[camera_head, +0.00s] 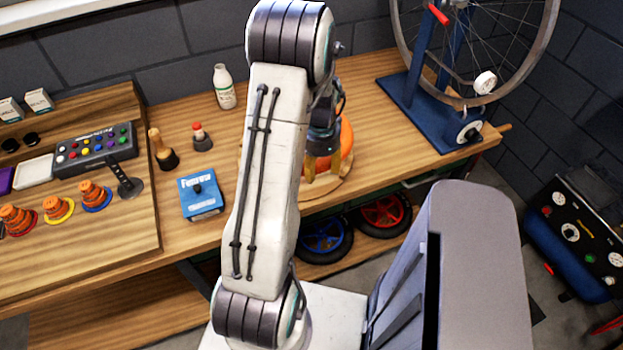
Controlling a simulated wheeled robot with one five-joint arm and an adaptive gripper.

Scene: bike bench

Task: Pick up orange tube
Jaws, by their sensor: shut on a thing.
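The orange tube (347,143) shows as a rounded orange shape on the workbench, right of my arm. My arm hides its left part. A light wooden holder with a round base (325,189) stands around and under it. My gripper (322,150) points down at the orange tube, with its dark body against the tube's left side. It is shut on the tube, though the fingertips are mostly hidden. I cannot tell whether the tube is clear of the holder.
A blue box (201,196), a white bottle (223,87) and a red-topped small bottle (201,137) stand left of my arm. A blue wheel stand (433,112) is at the right. Wheels (385,214) lie under the bench. The bench right of the holder is clear.

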